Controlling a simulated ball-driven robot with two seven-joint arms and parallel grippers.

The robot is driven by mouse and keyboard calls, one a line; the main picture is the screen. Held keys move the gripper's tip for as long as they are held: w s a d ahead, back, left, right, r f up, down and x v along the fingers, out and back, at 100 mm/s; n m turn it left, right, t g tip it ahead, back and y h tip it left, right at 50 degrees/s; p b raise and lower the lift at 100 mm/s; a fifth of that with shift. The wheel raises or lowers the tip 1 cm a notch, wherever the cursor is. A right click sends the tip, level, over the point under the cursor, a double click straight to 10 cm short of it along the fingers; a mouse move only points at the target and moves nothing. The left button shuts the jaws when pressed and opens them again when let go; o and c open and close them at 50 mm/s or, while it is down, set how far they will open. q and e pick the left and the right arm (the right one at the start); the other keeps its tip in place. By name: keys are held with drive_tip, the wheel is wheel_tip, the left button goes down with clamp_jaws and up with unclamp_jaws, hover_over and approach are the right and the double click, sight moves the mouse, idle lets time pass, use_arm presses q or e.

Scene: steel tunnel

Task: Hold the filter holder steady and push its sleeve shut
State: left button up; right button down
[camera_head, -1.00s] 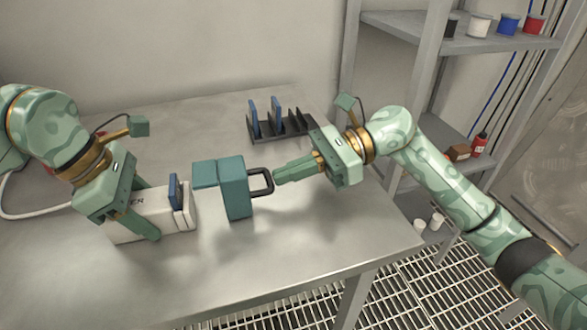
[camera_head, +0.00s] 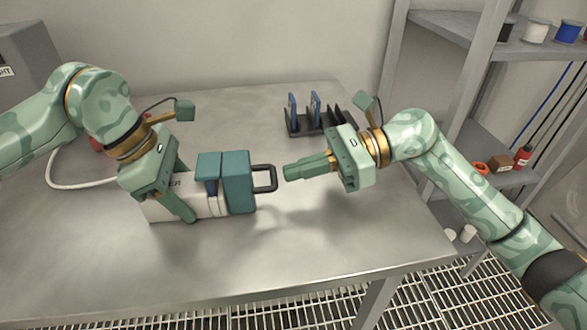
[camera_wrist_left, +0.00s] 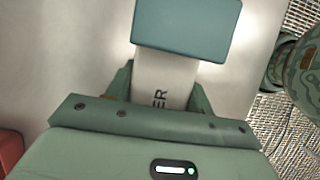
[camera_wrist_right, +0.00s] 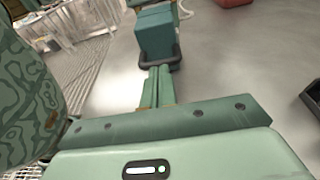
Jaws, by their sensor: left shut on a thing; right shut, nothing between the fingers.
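My left gripper (camera_head: 185,192) is shut across the holder's body. White parts of the holder still show below that plate. The sleeve's dark handle (camera_head: 266,178) points right. My right gripper (camera_head: 287,172) is shut and empty, its tips slightly right of the handle, seemingly apart. The sleeve also shows in the left wrist view (camera_wrist_left: 187,25) and right wrist view (camera_wrist_right: 155,35).
A dark rack (camera_head: 313,122) with blue plates stands at the back of the table. A grey shelf unit (camera_head: 480,55) with spools and small items stands at the right. A white cable (camera_head: 75,186) lies at the left. The table front is clear.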

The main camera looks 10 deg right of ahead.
use_arm(q)
drive_tip(key=shift+a, duration=0.1)
use_arm(e)
drive_tip(key=v, duration=1.2)
drive_tip(key=shift+w+d, duration=0.1)
drive_tip(key=shift+d, duration=0.2)
use_arm(q)
drive_tip(key=o, duration=1.2)
drive_tip(key=shift+c, duration=0.2)
